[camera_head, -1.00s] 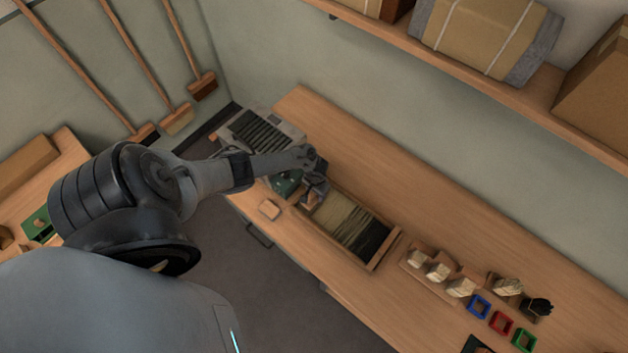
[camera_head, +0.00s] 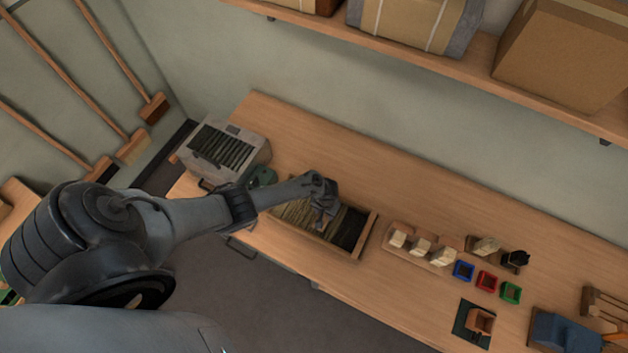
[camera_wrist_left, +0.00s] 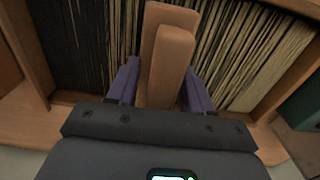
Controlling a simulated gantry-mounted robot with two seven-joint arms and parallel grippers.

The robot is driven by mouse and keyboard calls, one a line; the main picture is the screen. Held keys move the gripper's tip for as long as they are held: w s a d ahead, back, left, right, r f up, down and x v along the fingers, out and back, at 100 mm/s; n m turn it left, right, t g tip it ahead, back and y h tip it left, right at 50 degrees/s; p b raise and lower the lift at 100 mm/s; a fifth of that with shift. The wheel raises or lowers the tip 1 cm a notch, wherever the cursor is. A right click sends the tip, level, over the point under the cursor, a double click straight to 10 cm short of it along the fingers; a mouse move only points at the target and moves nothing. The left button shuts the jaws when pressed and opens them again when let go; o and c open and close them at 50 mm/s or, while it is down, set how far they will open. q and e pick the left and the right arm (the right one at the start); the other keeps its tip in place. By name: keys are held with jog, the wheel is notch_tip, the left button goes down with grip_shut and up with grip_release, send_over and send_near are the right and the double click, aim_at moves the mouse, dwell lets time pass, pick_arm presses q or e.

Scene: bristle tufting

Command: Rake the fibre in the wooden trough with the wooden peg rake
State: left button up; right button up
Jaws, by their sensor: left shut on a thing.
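The wooden trough (camera_head: 369,231) stands on the bench and holds fibre, pale (camera_head: 292,213) on the left and dark (camera_head: 348,233) on the right. My left gripper (camera_head: 325,222) is over the trough's middle, near where pale meets dark. In the left wrist view, the purple fingers of my left gripper (camera_wrist_left: 160,92) are shut on the wooden peg rake (camera_wrist_left: 170,58). Its wooden block lies over the fibre. Its pegs are hidden, so I cannot tell whether they touch the strands. My right gripper is out of view.
A grey slotted box (camera_head: 225,150) and a green object (camera_head: 262,177) stand left of the trough. To its right are a rack of pale tufts (camera_head: 421,247), small blue, red and green frames (camera_head: 487,281), and a blue object (camera_head: 563,332). The bench behind the trough is clear.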

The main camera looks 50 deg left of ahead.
pick_arm(q)
jog(key=w+d+b, duration=0.1)
jog(key=d, duration=0.2)
jog(key=w+d+b, duration=0.1)
jog(key=w+d, duration=0.1)
jog(key=d, duration=0.2)
jog(key=w+d+b, duration=0.1)
jog(key=w+d, duration=0.1)
jog(key=d, duration=0.1)
jog(key=shift+d+f, duration=0.1)
jog(key=shift+d, duration=0.25)
jog(key=shift+w+d, duration=0.15)
jog(key=shift+d, duration=0.1)
jog(key=shift+d, duration=0.15)
